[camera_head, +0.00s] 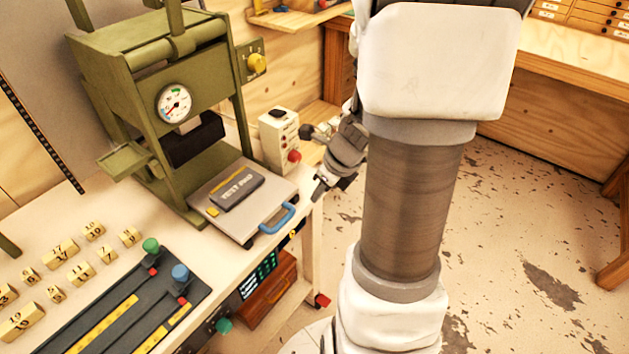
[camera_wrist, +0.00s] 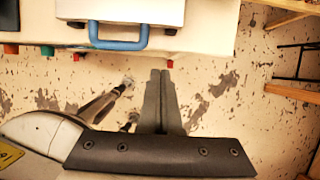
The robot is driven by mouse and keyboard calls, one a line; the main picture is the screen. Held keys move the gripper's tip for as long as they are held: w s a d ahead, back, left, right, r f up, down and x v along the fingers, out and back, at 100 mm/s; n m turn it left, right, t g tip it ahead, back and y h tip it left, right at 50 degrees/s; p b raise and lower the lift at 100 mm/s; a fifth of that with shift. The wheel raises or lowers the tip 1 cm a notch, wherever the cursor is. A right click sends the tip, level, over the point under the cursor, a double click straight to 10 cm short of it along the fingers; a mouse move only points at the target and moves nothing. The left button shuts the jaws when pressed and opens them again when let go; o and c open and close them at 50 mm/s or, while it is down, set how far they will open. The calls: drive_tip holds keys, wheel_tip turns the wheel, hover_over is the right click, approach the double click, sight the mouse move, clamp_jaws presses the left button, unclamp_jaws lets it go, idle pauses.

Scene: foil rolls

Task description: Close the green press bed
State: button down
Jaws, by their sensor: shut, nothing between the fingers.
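The green press (camera_head: 165,105) stands at the back of the bench, with a round gauge on its front. Its grey bed (camera_head: 230,225) sticks out toward the bench's front edge, with a dark block marked TEST PAD (camera_head: 238,190) on top. A blue handle (camera_head: 270,220) is on the bed's front. The handle also shows at the top of the wrist view (camera_wrist: 118,40). My gripper (camera_head: 320,192) is to the right of the bed, apart from the handle. In the wrist view its fingers (camera_wrist: 160,72) are together and empty, below and right of the handle.
A white box with a red knob (camera_head: 279,140) stands right of the press. Numbered blocks (camera_head: 80,270) and a dark slider panel (camera_head: 130,310) with green and blue knobs lie at left. Open floor (camera_head: 540,230) is at right.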

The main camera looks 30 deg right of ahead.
sight(248, 165)
drive_tip(key=shift+w+a+f+b, duration=0.15)
drive_tip(key=shift+w+a+f, duration=0.2)
drive_tip(key=shift+w+f, duration=0.45)
drive_tip(key=shift+w+a+f+b, duration=0.15)
drive_tip(key=shift+w+a+f, duration=0.15)
drive_tip(key=shift+w+f, duration=0.55)
drive_tip(key=shift+w+a+f+b, duration=0.15)
drive_tip(key=shift+w+a+f, duration=0.3)
drive_tip(key=shift+w, duration=0.65)
drive_tip(key=w+a+p, duration=0.1)
drive_tip(key=w+p, duration=0.2)
drive_tip(key=w, duration=0.2)
drive_tip(key=w+a+p, duration=0.2)
drive_tip(key=w+p, duration=0.1)
drive_tip(key=w, duration=0.2)
drive_tip(key=w+a+p, duration=0.2)
drive_tip(key=w+p, duration=0.2)
drive_tip(key=w, duration=0.1)
drive_tip(key=shift+w+a, duration=0.1)
drive_tip(key=shift+a, duration=0.1)
